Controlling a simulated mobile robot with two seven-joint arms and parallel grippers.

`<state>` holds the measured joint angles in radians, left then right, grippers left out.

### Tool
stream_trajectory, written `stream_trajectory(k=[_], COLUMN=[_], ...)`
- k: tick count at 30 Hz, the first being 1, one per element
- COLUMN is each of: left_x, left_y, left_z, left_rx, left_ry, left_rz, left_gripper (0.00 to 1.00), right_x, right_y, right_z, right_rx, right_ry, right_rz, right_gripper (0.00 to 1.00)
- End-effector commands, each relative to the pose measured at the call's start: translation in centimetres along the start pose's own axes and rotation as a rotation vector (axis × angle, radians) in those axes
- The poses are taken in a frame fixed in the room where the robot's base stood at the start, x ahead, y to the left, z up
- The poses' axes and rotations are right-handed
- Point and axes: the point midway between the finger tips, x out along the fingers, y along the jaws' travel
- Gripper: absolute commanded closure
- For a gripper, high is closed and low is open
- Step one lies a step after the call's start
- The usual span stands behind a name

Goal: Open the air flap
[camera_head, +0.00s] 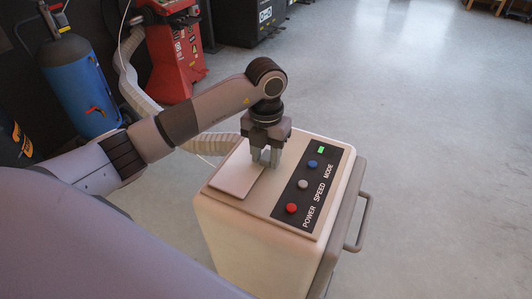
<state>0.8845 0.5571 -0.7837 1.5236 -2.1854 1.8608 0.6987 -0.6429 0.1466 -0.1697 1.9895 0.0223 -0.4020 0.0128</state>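The air flap (236,178) is a flat pale beige panel on top of the white machine (247,243). It looks closed, lying flush or nearly flush with the top. My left gripper (266,157) points down over the flap's far right corner, between the flap and the black control panel. Its fingertips are at or just above the top surface; whether they touch the flap is unclear. The fingers hide that corner, and the gap between them is too small to judge. My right gripper is not in view.
The black control panel (316,191) carries a red, a grey and a blue button and a green light. A handle (360,222) juts out on the machine's right side. A ribbed hose (135,75), blue cylinder (82,82) and red machine (176,52) stand behind. The floor at right is clear.

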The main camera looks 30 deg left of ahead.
Motion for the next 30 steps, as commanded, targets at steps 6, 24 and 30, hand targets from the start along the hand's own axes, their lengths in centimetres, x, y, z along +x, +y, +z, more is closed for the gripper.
stream_trajectory(k=[6,24,30], left_x=[0.0,-2.2,-3.5], left_y=[0.0,1.5,2.7], left_z=[0.0,0.0,0.0], left_rx=[0.0,-0.006,-0.007], left_ry=[0.0,0.0,0.0], left_rz=[0.0,-0.252,-0.441], left_gripper=[1.0,1.0,1.0], right_x=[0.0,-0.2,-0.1], right_y=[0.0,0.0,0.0], right_z=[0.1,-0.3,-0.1], right_rx=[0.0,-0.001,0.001], right_ry=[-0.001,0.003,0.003], right_rz=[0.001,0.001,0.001], right_gripper=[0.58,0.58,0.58])
